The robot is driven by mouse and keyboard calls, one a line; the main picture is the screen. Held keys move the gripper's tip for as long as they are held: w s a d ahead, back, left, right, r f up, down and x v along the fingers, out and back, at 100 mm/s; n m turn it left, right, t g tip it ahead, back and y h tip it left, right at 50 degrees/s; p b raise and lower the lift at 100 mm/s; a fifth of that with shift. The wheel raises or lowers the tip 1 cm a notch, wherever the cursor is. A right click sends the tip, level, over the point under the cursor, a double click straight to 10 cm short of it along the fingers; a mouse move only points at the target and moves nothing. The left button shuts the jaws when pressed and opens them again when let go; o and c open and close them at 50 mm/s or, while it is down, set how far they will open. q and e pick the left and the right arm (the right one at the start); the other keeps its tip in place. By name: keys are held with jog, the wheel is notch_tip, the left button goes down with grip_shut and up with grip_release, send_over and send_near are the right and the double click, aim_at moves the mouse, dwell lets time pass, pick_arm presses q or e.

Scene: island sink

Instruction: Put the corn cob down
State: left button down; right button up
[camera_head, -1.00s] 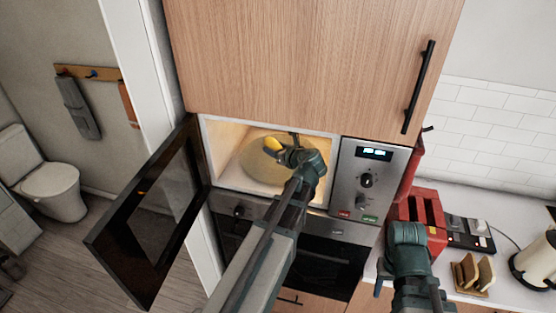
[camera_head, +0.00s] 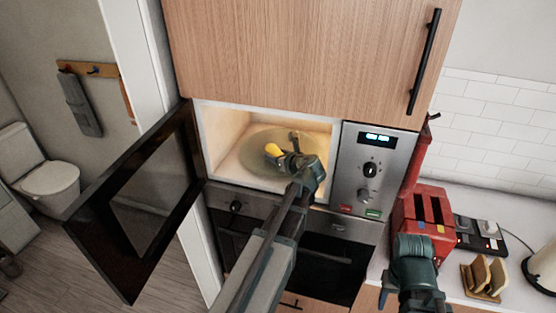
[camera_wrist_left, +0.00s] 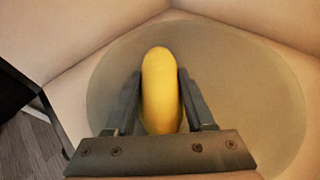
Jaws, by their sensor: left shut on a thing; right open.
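The yellow corn cob (camera_head: 273,149) is inside the open microwave (camera_head: 226,168), over its round glass turntable (camera_head: 258,166). My left gripper (camera_head: 284,152) reaches in through the opening and is shut on the cob. In the left wrist view, the cob (camera_wrist_left: 161,90) lies between the two fingers of my left gripper (camera_wrist_left: 160,95), with the turntable (camera_wrist_left: 240,110) behind it. I cannot tell whether the cob touches the turntable. My right gripper (camera_head: 414,245) is open, outside near the counter; its fingertips are hard to make out.
The microwave door (camera_head: 142,205) stands swung open to the left. The control panel (camera_head: 368,170) is right of the opening. A red toaster (camera_head: 428,212), bread slices in a rack (camera_head: 486,276) and a kettle (camera_head: 543,262) stand on the right counter (camera_head: 500,213). An oven (camera_head: 330,260) is below.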

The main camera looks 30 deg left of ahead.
pick_arm(q)
jog(key=shift+r, duration=0.1)
jog(key=shift+s+a, duration=0.1)
jog(key=shift+c, duration=1.3)
grip_release()
jog(key=shift+r, duration=0.1)
jog(key=p+v, duration=0.4)
jog(key=v, duration=0.8)
jog(key=shift+p, duration=0.35)
